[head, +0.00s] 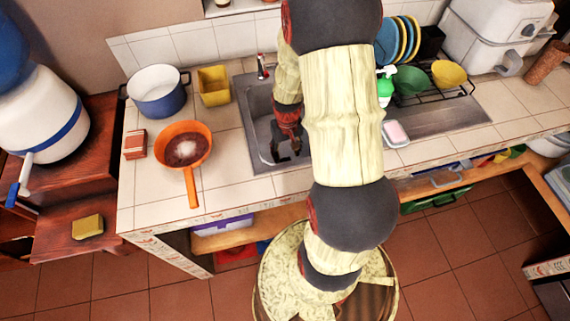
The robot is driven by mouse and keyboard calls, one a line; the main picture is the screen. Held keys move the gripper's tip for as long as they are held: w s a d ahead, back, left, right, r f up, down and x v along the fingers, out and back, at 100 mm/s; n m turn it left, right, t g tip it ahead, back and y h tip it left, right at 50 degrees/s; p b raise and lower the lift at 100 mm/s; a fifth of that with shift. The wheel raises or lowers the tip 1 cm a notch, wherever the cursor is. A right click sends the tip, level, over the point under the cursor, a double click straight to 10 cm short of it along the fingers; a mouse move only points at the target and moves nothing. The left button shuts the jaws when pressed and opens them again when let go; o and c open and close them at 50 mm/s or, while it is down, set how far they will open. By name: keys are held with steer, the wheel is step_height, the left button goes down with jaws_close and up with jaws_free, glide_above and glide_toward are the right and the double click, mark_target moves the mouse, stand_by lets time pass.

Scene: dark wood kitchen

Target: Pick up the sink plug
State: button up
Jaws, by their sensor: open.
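The metal sink (259,104) is set in the tiled counter, partly covered by my arm. My gripper (285,149) points down into the sink basin, toward its front part. Its dark fingers are apart, and I see nothing held between them. I cannot make out the sink plug; the gripper and arm hide part of the basin. How far the fingertips are from the basin floor cannot be told.
Left of the sink are a yellow container (213,86), a blue-white pot (157,92) and an orange pan (184,150). A faucet (263,66) stands behind the basin. Right are a soap dish (396,133), a green bottle (385,88) and a dish rack (440,91).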

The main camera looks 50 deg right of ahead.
mark_target(286, 158)
steer(key=f, duration=0.2)
steer(key=f+b, duration=0.1)
steer(key=f, duration=0.1)
steer(key=shift+w+a, duration=0.1)
steer(key=shift+w, duration=0.1)
steer(key=shift+c, duration=1.3)
steer(key=shift+r, duration=0.1)
steer(key=c, duration=0.9)
